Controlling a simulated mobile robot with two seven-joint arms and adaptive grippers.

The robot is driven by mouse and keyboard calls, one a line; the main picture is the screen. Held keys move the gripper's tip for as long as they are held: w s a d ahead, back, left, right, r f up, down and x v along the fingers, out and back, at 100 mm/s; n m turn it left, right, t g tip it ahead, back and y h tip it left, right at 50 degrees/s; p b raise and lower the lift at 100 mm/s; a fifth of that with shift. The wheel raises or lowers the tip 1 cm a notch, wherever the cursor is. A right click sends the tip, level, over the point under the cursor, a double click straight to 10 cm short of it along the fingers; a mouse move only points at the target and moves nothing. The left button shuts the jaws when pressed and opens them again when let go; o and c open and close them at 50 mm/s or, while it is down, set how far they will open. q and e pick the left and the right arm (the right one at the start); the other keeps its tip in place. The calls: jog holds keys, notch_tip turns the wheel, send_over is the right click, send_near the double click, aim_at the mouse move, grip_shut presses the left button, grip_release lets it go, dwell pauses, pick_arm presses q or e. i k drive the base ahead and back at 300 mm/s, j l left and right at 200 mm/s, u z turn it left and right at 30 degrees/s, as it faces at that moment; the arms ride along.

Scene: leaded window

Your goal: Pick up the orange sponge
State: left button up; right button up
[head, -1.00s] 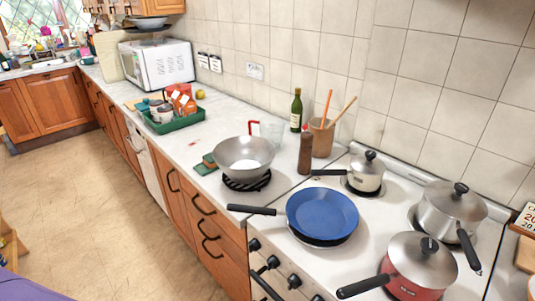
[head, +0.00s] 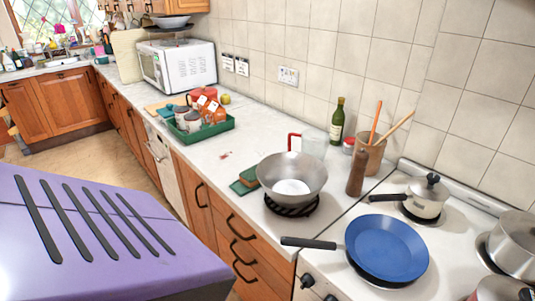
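I cannot clearly make out an orange sponge. Orange packets (head: 212,112) stand in the green tray (head: 215,133) farther back. Neither of my grippers shows in the head view.
The wok (head: 291,180) sits on a dark trivet by the stove. A blue pan (head: 387,248) and a lidded saucepan (head: 424,198) are on the stove. A bottle (head: 337,122) and utensil pot (head: 369,155) stand behind. Counter between tray and wok is mostly clear.

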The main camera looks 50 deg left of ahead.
aim_at(249, 177)
jog(key=j+z, duration=0.2)
jog(key=j, duration=0.3)
jog(key=k+j+z, duration=0.25)
jog(key=j, duration=0.25)
jog(key=k+j, duration=0.1)
jog(key=j, duration=0.45)
jog(key=j+z, duration=0.1)
jog(key=j, duration=0.4)
jog(key=k, duration=0.05)
